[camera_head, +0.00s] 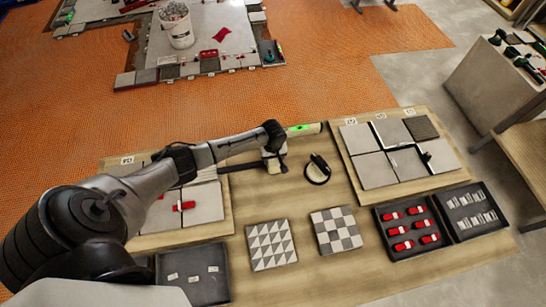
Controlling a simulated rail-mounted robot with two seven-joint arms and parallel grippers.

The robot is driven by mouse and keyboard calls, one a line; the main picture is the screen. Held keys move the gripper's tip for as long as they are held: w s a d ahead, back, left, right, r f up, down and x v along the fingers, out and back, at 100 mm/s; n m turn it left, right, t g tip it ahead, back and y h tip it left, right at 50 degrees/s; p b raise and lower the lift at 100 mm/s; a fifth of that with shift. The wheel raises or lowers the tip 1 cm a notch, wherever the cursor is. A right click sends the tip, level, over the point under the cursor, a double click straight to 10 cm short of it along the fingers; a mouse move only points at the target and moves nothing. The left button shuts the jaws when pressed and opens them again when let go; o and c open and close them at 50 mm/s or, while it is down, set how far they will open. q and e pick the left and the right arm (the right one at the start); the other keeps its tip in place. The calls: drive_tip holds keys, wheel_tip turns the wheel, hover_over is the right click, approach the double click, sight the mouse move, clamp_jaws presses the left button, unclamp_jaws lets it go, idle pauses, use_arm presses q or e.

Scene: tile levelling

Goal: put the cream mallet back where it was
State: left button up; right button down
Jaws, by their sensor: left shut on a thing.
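My left gripper (272,152) hangs from its dark wrist over the middle back of the table. It is shut on the cream mallet (270,163), whose pale part shows small at the jaws. A dark bar runs left from there towards the left board; I cannot tell whether it is the handle or a shadow. The wrist and jaws hide part of the mallet, and I cannot tell whether it touches the table. My right gripper is out of view.
A pale bar with a green patch (303,129) and a black loop (317,169) are close by. Boards of grey tiles (376,171) flank the middle. Two patterned tiles (271,246) and dark trays of red (409,213) and pale pieces lie in front. Bare wood surrounds the loop.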

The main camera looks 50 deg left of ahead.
use_arm(q)
drive_tip(key=shift+f, duration=0.3)
drive_tip(key=o, duration=1.4)
drive_tip(key=shift+r+p, duration=0.9)
drive_tip(key=shift+r, duration=6)
